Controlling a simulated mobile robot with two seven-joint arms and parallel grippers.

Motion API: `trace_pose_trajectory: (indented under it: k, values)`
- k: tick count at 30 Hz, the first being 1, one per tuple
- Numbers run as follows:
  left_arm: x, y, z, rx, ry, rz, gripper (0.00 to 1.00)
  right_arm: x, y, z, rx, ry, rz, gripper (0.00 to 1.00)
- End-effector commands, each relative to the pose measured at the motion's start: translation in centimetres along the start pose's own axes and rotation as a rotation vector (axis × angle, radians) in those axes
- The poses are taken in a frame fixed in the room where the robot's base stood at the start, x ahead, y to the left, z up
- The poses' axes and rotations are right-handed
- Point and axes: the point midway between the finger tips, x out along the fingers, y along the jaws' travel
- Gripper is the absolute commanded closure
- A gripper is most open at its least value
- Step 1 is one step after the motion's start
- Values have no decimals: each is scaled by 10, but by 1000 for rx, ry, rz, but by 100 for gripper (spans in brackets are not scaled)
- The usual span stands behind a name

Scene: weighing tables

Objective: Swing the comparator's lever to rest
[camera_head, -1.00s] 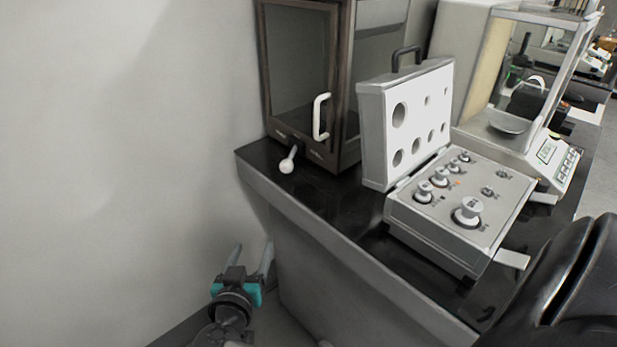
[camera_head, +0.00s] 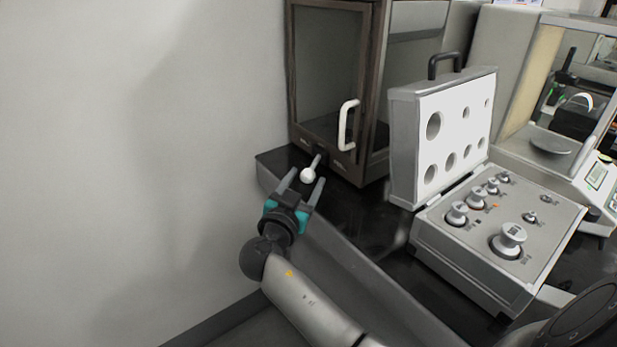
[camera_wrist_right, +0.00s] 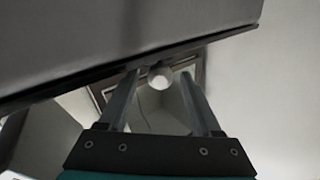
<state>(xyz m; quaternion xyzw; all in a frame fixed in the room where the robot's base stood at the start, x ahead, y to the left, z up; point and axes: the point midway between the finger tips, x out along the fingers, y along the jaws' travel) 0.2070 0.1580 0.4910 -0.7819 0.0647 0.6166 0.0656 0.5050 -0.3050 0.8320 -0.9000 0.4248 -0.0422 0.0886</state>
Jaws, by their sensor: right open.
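The comparator (camera_head: 332,95) is a dark-framed glass cabinet with a white door handle, at the back of the black bench. Its lever (camera_head: 308,174) sticks out low at the front and ends in a white ball knob. My right gripper (camera_head: 303,183) is open, its two fingers pointing at the knob. In the right wrist view the knob (camera_wrist_right: 160,78) shows between the fingertips, near their far ends; I cannot tell whether either finger touches it. My left gripper is not in view.
An open weight case (camera_head: 490,240) with several knobbed weights stands right of the comparator. A balance with a pan (camera_head: 549,142) is behind it at the right. The bench's front edge (camera_head: 345,268) runs below my right gripper. A bare wall is at left.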

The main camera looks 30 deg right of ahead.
Motion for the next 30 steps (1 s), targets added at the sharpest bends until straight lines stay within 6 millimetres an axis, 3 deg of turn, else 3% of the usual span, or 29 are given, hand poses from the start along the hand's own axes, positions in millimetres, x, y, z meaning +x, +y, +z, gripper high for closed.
trace_pose_trajectory:
  k: [6, 17, 30]
  values:
    - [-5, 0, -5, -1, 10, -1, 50, 24, 0, 0, 0, 0, 0, 34]
    - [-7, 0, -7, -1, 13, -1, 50, 28, 0, 0, 0, -1, 0, 36]
    - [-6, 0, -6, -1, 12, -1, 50, 27, 0, 0, 0, -1, 0, 85]
